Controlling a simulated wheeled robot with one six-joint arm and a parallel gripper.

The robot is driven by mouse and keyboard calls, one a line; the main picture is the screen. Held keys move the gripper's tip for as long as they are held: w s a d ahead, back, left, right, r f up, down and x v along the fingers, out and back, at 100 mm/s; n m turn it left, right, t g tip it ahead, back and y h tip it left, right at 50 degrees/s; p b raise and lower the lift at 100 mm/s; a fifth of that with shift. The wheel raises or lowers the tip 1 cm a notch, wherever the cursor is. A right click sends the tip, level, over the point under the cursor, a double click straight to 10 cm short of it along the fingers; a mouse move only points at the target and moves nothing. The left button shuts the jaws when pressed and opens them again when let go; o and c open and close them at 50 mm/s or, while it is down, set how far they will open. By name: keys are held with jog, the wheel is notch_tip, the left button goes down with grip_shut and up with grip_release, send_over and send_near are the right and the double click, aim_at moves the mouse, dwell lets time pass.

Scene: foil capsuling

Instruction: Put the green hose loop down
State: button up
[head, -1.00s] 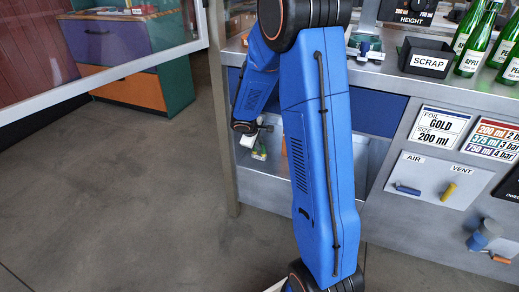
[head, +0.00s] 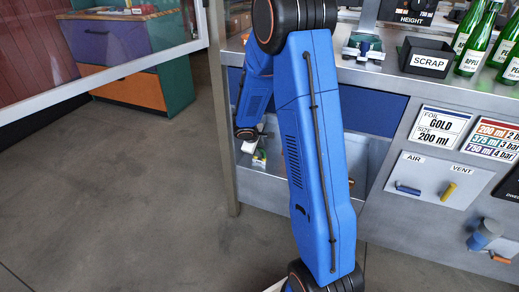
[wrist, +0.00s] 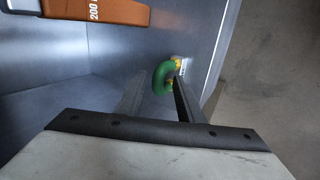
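The green hose loop (wrist: 161,78) is in the wrist view, with yellow parts and a small pale label at its right side. It is against or close to a grey metal surface; contact is unclear. My gripper (wrist: 157,80) has its two fingers spread apart near the loop. The right finger overlaps the loop's right side, while a gap shows between the left finger and the loop. In the head view, small green and yellow bits (head: 259,158) show below my wrist at the bench's lower recess, too small to make out clearly.
An orange block marked 200 (wrist: 98,10) lies at upper left in the wrist view. Metal walls (wrist: 190,35) close in the recess; floor (wrist: 270,80) shows beyond its right edge. The bench top holds a scrap bin (head: 427,58) and green bottles (head: 474,45).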

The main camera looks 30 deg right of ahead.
jog(key=shift+r, duration=0.1)
jog(key=v, duration=1.2)
jog(key=s+a+r+m+y, duration=0.1)
jog(key=s+a+r+m, duration=0.1)
jog(key=s+r, duration=0.5)
jog(key=s+a+r+m, duration=0.1)
jog(key=s+r+m, duration=0.1)
jog(key=s+r, duration=0.5)
jog(key=s+a+m+y, duration=0.1)
jog(key=s+a, duration=0.2)
jog(key=s, duration=0.4)
jog(key=s+a+r+m+y, duration=0.1)
jog(key=s+a+y, duration=0.1)
jog(key=s, duration=0.5)
jog(key=s+a+m+t+y, duration=0.1)
jog(key=s+a, duration=0.3)
jog(key=s, duration=0.3)
jog(key=shift+r, duration=0.2)
